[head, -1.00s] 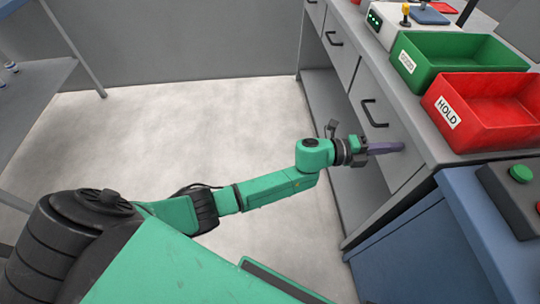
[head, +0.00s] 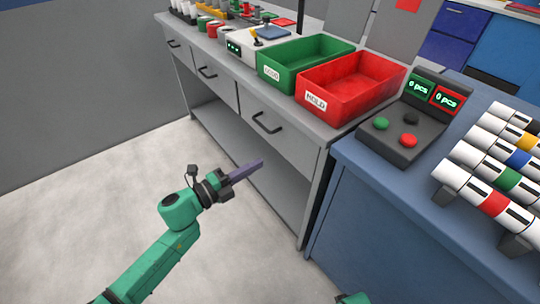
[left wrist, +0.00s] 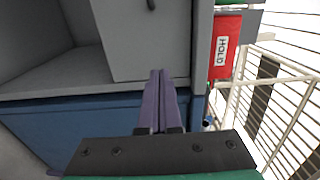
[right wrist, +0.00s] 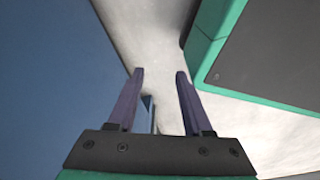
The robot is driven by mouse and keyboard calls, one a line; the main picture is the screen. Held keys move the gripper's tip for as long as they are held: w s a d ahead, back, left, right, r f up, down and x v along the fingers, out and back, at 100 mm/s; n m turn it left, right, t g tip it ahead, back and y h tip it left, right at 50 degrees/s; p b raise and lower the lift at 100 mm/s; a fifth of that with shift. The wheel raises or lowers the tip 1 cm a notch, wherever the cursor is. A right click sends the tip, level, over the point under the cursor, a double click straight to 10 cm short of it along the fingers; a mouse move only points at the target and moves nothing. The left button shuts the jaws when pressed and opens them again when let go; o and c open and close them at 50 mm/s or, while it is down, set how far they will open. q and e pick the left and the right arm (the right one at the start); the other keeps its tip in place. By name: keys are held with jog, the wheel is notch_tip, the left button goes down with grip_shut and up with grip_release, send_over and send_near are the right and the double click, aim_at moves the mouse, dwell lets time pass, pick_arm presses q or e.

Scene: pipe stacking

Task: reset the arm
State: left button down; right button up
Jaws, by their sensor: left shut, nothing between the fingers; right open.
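My left gripper (head: 246,170) is shut and empty, with its purple fingers together. In the head view it is in front of the grey drawer bench, below the drawer handle level and apart from the bench as far as I can tell. In the left wrist view its fingers (left wrist: 160,100) point toward a grey drawer front. My right gripper (right wrist: 160,75) is open and empty in its wrist view, above pale floor, with a blue surface to the left. In the head view only a small green part of mine shows at the bottom edge.
The grey bench (head: 285,148) carries a green bin (head: 283,78) and a red HOLD bin (head: 335,105). A blue cabinet (head: 385,205) stands to the right, with a button box (head: 405,130) and several banded white pipes (head: 492,200). The floor (head: 215,255) is clear.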

pick_arm(q)
jog(key=w+a+f+n+t+y, duration=0.3)
jog(key=a+f+n+y, duration=0.6)
jog(key=a+f+n, duration=0.4)
jog(key=s+a+f+n+g+y, duration=0.1)
jog(key=s+a+f+n+y, duration=0.15)
jog(key=f, duration=0.45)
jog(key=s+a+f+n+g+y, duration=0.1)
jog(key=s+a+f+n+y, duration=0.1)
jog(key=s+a+f+n, duration=0.35)
jog(key=s+a+f+n+g+y, duration=0.1)
jog(key=s+f+n+g, duration=0.3)
jog(key=s+f, duration=0.65)
jog(key=s+a+f+n+g+y, duration=0.1)
jog(key=s+f+n+g, duration=0.2)
jog(key=s+f+g, duration=0.75)
jog(key=s+a+r+t+p, duration=0.2)
jog(key=s+r+t+p, duration=0.3)
jog(key=s+r+p, duration=0.7)
notch_tip(320, 180, up, 4)
jog(key=p, duration=0.7)
jog(key=shift+s+a+m, duration=0.2)
jog(key=shift+s+m, duration=0.15)
jog(key=shift+m, duration=0.05)
pick_arm(e)
jog(key=s+d+r, duration=0.2)
jog(key=s+r, duration=0.7)
jog(key=r, duration=0.4)
jog(key=shift+s, duration=0.2)
